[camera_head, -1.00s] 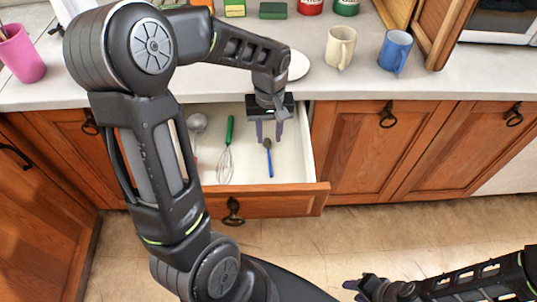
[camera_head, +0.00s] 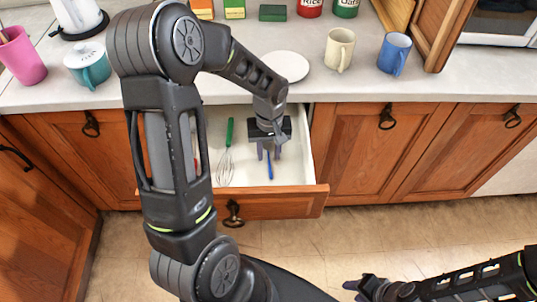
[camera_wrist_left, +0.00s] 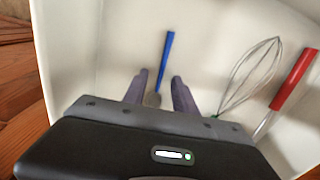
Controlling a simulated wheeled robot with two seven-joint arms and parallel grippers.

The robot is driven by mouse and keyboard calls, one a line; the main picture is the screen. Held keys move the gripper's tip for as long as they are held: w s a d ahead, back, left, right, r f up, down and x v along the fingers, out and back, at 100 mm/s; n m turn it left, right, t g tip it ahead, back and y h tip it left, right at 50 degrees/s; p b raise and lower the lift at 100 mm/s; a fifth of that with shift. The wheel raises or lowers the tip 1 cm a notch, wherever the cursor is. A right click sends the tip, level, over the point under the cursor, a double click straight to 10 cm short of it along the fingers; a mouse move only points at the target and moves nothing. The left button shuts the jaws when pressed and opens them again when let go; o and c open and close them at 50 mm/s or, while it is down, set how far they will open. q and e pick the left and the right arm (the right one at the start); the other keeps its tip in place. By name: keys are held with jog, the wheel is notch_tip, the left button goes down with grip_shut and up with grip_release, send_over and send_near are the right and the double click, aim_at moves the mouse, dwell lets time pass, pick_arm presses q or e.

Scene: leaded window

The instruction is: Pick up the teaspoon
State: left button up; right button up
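The teaspoon (camera_head: 269,170) with a blue handle lies in the open drawer; its handle also shows in the left wrist view (camera_wrist_left: 166,58). My left gripper (camera_head: 270,154) is over the drawer, above the spoon's bowl end. In the left wrist view its two fingers (camera_wrist_left: 157,88) are apart, with the spoon's bowl between them and a gap on each side. The bowl is hidden in the head view. My right gripper (camera_head: 362,290) is low at the bottom right, far from the drawer; its fingers are too small to read.
The drawer (camera_head: 290,205) also holds a whisk with a green handle (camera_head: 229,132) and a red-handled utensil (camera_wrist_left: 294,80) to the spoon's side. The drawer walls stand close around. On the counter are a white plate (camera_head: 286,66), a cream mug (camera_head: 339,50) and a blue mug (camera_head: 394,54).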

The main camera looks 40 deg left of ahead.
pick_arm(q)
jog(key=shift+f, duration=0.25)
dwell(0.4)
grip_shut()
dwell(0.4)
